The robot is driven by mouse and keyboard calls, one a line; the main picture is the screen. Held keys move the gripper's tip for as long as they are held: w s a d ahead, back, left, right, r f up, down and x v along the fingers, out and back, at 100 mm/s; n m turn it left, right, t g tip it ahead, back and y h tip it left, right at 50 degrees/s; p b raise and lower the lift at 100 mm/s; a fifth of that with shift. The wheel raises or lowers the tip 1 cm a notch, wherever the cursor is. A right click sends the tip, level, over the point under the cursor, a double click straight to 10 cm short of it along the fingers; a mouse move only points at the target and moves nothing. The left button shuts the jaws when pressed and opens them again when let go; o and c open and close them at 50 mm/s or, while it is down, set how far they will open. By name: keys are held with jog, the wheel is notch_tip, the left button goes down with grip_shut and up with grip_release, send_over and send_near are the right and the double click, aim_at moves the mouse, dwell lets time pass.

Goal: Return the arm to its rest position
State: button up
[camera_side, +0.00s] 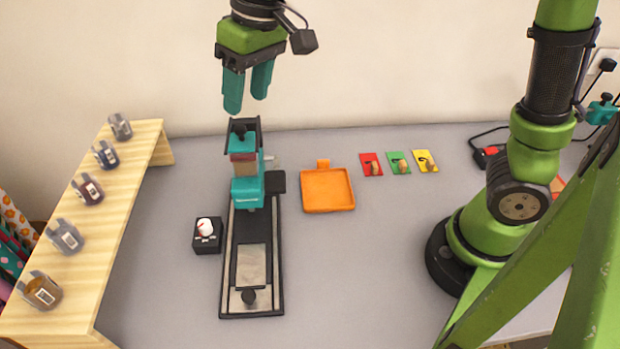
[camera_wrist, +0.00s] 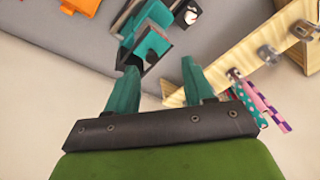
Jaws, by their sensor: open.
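My gripper (camera_side: 247,89) with teal fingers hangs above the back end of the teal and black stamping machine (camera_side: 247,190). Its fingers are apart with nothing between them, and there is a clear gap down to the machine. In the wrist view my gripper (camera_wrist: 158,82) also shows its two teal fingers spread and empty. The machine (camera_wrist: 150,42) lies beyond the left fingertip there. The machine stands upright on a long black base with a metal plate at the front.
A wooden shelf (camera_side: 84,240) with several small jars stands at the left. A small black box with a white and red knob (camera_side: 207,234) sits beside the machine. An orange tray (camera_side: 327,190) and red, green and yellow cards (camera_side: 398,162) lie right of it. The grey table's front middle is clear.

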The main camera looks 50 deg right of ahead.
jog(key=s+d+f+m+t, duration=0.2)
jog(key=s+d+m+t, duration=0.3)
jog(key=s+d, duration=0.8)
jog(key=shift+s+d+f, duration=0.15)
jog(key=shift+s+f, duration=0.25)
jog(key=shift+s, duration=0.3)
